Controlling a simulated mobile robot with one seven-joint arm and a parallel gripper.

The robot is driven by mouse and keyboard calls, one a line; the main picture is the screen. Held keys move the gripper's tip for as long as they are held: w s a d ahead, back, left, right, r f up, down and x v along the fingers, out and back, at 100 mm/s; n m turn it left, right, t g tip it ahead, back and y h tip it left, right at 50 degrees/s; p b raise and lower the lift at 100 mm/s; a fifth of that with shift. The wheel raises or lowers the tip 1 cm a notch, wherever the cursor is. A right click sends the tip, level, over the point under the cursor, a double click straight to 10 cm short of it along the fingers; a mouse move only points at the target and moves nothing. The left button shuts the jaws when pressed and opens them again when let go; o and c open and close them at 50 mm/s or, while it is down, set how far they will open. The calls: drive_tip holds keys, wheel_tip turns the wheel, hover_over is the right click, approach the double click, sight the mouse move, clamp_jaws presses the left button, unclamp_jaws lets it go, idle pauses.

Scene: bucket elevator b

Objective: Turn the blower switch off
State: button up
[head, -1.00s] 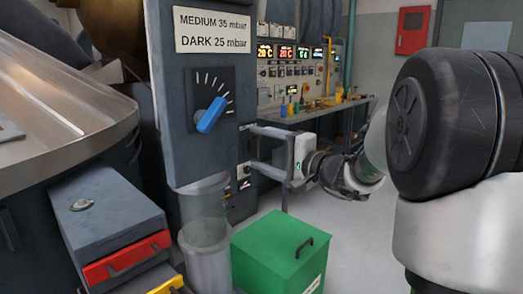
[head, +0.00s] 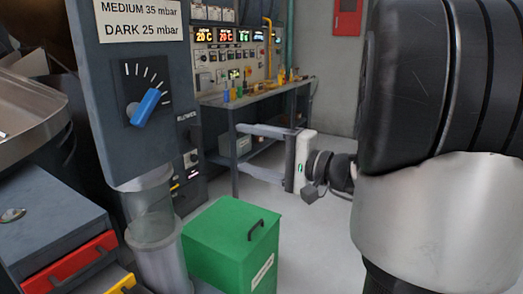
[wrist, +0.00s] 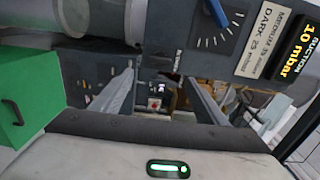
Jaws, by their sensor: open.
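The blower switch is a small pale plate (head: 190,158) with a dark knob, low on the narrow side of the dark cabinet, beneath a vertical label reading BLOWER. In the wrist view a small pale switch plate with a red spot (wrist: 155,103) shows between my fingers. Its setting is too small to tell. My gripper (head: 238,148) is open and empty, with its fingers pointing left toward the cabinet side. In the head view a gap shows between the fingertips and the switch. The wrist view shows both fingers (wrist: 160,82) spread apart.
A blue-handled dial (head: 146,106) is on the cabinet front, above a clear cylinder (head: 155,240). A green bin (head: 225,240) stands on the floor below my gripper. A workbench (head: 270,110) with tools stands behind. Floor at the right is clear.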

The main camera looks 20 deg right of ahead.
drive_tip(key=shift+v, duration=1.5)
